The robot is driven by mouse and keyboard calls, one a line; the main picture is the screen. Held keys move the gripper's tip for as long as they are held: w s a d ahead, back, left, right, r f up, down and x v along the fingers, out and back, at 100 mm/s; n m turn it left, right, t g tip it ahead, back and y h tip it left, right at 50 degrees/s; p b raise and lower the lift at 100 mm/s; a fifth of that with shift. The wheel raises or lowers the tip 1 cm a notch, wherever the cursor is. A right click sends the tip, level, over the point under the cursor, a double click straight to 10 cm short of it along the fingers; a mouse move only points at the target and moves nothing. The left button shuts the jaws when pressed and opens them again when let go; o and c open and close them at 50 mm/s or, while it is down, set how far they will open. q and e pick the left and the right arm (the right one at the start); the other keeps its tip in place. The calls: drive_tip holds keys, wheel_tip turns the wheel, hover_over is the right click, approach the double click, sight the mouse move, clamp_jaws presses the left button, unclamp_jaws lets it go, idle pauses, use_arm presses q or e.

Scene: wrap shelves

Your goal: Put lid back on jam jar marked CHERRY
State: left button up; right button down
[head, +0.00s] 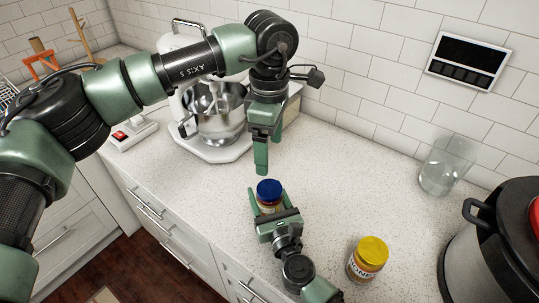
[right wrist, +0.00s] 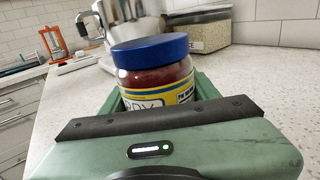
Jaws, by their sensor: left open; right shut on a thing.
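The jam jar (right wrist: 157,82) holds dark red jam and has a yellow, white and blue label; the part I can read ends in "RRY". A blue lid (right wrist: 150,50) sits level on its mouth; I cannot tell whether it is tight. In the head view the lid (head: 269,190) hides most of the jar (head: 269,208). My right gripper (head: 267,200) is shut around the jar's sides, and the jar is upright. My left gripper (head: 262,165) is open and empty, pointing down just above the lid and apart from it.
A yellow-lidded jar (head: 368,259) marked HONEY stands at the front right. A big dark pot (head: 493,245) is at the right edge, a clear glass (head: 445,168) behind it. A stand mixer (head: 213,118) stands at the back left. The counter's middle right is clear.

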sight(269, 202)
drive_tip(key=shift+c, duration=1.5)
unclamp_jaws()
drive_tip(key=shift+s, duration=0.1)
drive_tip(key=b+v, duration=0.1)
drive_tip(key=v, duration=0.6)
drive_tip(key=shift+s+d, duration=0.15)
drive_tip(key=shift+s, duration=0.15)
